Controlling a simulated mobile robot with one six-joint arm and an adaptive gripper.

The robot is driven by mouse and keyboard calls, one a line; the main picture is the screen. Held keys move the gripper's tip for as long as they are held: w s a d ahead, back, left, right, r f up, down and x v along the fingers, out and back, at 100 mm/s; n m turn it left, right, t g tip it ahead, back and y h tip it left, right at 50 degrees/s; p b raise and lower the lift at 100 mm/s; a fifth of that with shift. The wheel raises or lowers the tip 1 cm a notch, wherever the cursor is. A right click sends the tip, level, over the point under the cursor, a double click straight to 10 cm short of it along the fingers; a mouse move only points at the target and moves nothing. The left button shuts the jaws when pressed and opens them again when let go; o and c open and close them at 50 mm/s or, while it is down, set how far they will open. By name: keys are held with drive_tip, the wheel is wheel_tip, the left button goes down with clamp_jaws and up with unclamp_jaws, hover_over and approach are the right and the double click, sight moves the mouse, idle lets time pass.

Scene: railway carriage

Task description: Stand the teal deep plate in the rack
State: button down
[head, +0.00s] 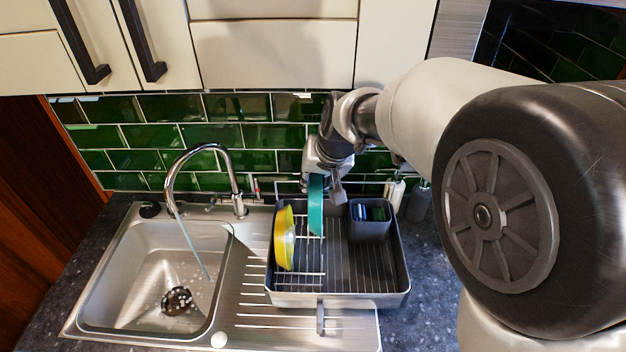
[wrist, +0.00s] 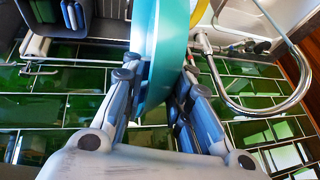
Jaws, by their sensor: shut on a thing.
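The teal deep plate (head: 316,204) is upright, edge-on in the head view, at the back of the dish rack (head: 386,284). It also shows in the wrist view (wrist: 168,50), between the two fingers. My gripper (head: 318,180) is shut on its upper edge from above; in the wrist view the fingers (wrist: 157,95) lie on either side of the plate. The rack is a dark tray with wire dividers. The plate hangs over or among the wires; I cannot tell whether its lower edge touches them.
A yellow dish (head: 284,238) stands in the rack just left of the teal plate. A grey cutlery cup (head: 369,222) with blue items is at the rack's back right. The sink (head: 150,270) and tap (head: 236,190) are left. A green tiled wall (head: 245,135) is close behind.

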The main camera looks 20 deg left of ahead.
drive_tip(key=shift+f+b, duration=5.5)
drive_tip(key=shift+f, duration=1.45)
drive_tip(key=shift+f+b, duration=0.6)
drive_tip(key=shift+f, duration=0.1)
drive_tip(key=c, duration=1.3)
unclamp_jaws()
drive_tip(key=v, duration=1.2)
